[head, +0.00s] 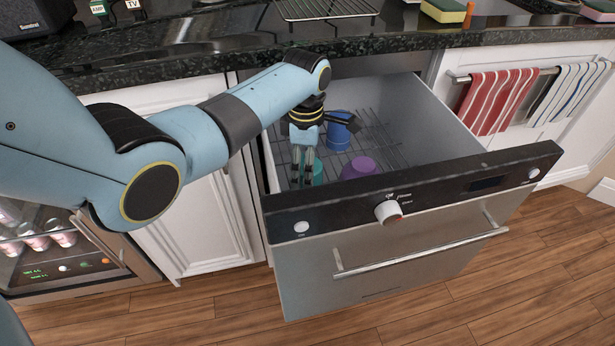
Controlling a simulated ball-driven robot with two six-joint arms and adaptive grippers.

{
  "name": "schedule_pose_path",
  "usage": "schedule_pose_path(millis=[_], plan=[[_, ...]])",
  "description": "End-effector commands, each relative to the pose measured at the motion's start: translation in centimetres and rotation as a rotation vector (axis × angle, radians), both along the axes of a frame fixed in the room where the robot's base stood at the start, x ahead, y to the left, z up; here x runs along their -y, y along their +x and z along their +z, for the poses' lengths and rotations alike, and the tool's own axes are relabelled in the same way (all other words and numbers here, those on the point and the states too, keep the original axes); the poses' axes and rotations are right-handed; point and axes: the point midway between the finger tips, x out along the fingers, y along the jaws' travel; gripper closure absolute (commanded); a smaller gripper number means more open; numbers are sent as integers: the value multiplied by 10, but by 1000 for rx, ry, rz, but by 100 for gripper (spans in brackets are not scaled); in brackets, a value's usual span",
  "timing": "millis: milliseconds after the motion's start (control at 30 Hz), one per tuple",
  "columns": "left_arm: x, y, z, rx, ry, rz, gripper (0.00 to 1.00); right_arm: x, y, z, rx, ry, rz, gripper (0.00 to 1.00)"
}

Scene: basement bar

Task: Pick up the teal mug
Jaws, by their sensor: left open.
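The teal mug (318,172) is inside the open drawer near its left front, and my left gripper's fingers hide part of it. My left gripper (303,178) points down into the drawer, with its fingers at the left side of the teal mug. It is open; whether a finger touches the mug I cannot tell. My right gripper is not in view.
A blue mug (338,135) and a purple mug (358,168) stand close by on the wire rack (388,142). The drawer front (410,225) has a knob and handle. The dark counter (190,45) overhangs behind. Striped towels (497,100) hang at right.

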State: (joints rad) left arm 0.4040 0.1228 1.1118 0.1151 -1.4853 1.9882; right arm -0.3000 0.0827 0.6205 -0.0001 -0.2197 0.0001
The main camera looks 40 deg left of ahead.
Motion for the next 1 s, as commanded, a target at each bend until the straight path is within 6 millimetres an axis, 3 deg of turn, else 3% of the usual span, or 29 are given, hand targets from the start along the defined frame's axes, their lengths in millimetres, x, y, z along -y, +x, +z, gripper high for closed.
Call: schedule_pose_path(millis=[300,600,1000], plan=[[3,0,-47,-2,0,-1,10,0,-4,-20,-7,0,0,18],[3,0,-50,0,1,-1,11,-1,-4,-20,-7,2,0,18],[3,0,-50,0,1,-1,63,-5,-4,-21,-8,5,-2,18]])
